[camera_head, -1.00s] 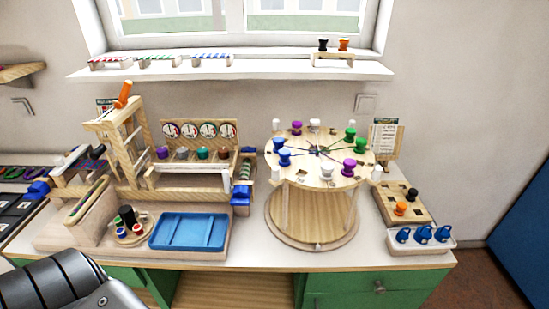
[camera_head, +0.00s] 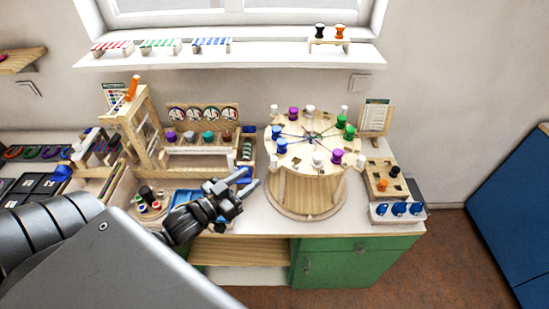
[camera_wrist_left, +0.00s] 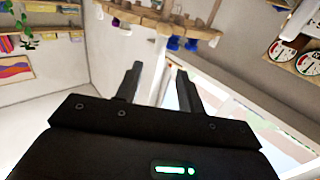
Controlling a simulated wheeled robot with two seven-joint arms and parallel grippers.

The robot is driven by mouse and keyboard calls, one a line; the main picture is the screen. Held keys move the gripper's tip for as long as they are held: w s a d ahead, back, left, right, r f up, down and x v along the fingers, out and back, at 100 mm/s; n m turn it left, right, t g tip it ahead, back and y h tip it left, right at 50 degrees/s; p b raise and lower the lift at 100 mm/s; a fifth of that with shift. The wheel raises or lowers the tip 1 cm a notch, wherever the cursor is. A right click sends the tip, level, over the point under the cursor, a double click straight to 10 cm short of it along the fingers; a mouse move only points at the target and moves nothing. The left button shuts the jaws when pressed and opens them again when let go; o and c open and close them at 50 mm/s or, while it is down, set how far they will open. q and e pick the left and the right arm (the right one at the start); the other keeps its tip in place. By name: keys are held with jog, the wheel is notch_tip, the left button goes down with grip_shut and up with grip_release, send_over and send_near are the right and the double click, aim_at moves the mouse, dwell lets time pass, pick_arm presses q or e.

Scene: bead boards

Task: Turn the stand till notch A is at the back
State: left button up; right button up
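The stand (camera_head: 287,163) is a round wooden top on legs over a round base, right of centre on the bench in the head view. Several purple, blue, green and white spools sit around its rim, with dark lines meeting at its middle. Lettering on the notches is too small to read, so I cannot tell which is notch A. My left gripper (camera_head: 250,184) is open and empty, just left of the stand and apart from it. In the left wrist view, the open fingers (camera_wrist_left: 157,80) show with nothing between them. My right gripper is not in view.
A blue tray (camera_head: 183,199) lies partly hidden behind my left gripper. A wooden rack with dials (camera_head: 203,115) stands left of the stand. A peg board (camera_head: 376,177) and a white holder with blue pieces (camera_head: 380,217) sit on its right. A shelf (camera_head: 240,58) runs behind.

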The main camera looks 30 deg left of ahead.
aim_at(274, 158)
pick_arm(q)
jog(key=p+x, duration=0.4)
jog(key=x, duration=0.5)
jog(key=shift+w+d+r, duration=0.1)
jog(key=shift+w+r, duration=0.1)
jog(key=shift+w, duration=0.15)
jog(key=shift+w+d+f, duration=0.15)
jog(key=shift+w+f, duration=0.05)
jog(key=shift+w, duration=0.35)
grip_shut()
